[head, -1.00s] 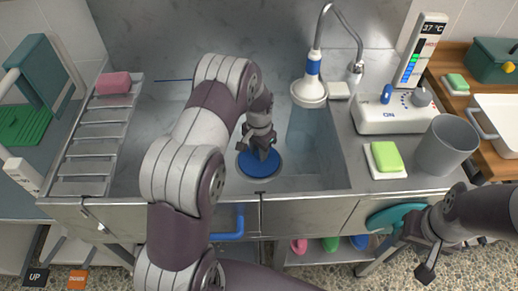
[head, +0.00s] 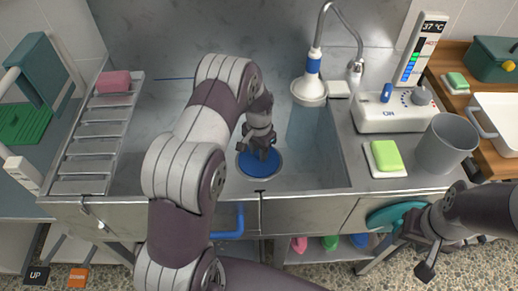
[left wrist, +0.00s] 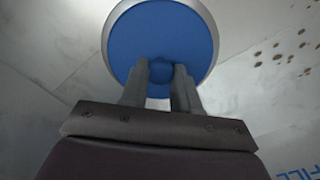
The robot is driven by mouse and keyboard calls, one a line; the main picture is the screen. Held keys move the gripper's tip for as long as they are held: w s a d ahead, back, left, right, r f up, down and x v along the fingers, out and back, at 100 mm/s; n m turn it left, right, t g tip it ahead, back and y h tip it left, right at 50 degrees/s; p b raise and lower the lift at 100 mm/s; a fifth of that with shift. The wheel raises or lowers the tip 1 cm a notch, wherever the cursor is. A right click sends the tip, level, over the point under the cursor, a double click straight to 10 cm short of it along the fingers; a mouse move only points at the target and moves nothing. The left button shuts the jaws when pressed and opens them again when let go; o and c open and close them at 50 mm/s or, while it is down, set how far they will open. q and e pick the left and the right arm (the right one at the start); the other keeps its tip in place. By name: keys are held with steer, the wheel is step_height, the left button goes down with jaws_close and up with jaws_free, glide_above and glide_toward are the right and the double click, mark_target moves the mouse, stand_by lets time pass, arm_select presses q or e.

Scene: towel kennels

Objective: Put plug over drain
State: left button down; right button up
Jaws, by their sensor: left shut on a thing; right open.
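The blue round plug (head: 262,166) lies at the bottom of the metal sink basin, within a bright metal drain ring (head: 240,172). In the left wrist view the blue plug (left wrist: 190,30) sits inside the silver ring (left wrist: 112,62), with a small knob at its middle. My left gripper (head: 262,152) points down over the plug; its fingers (left wrist: 160,72) are shut on the knob. Whether the plug is fully flat in the drain is hard to tell. My right gripper (head: 424,258) is open and empty at the lower right, in front of the sink cabinet.
A shower head (head: 309,92) on a hose stands at the basin's back. A control box (head: 390,118), a green soap (head: 385,155) and a grey cup (head: 446,146) stand to the right. A slatted rack (head: 95,145) with pink soap (head: 113,82) is on the left.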

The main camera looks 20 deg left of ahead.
arm_select(q)
steer(key=c, duration=0.8)
jaws_free()
steer(key=shift+o, duration=0.2)
step_height(320, 180, up, 13)
steer(key=shift+f+p, duration=0.15)
steer(key=shift+p, duration=0.3)
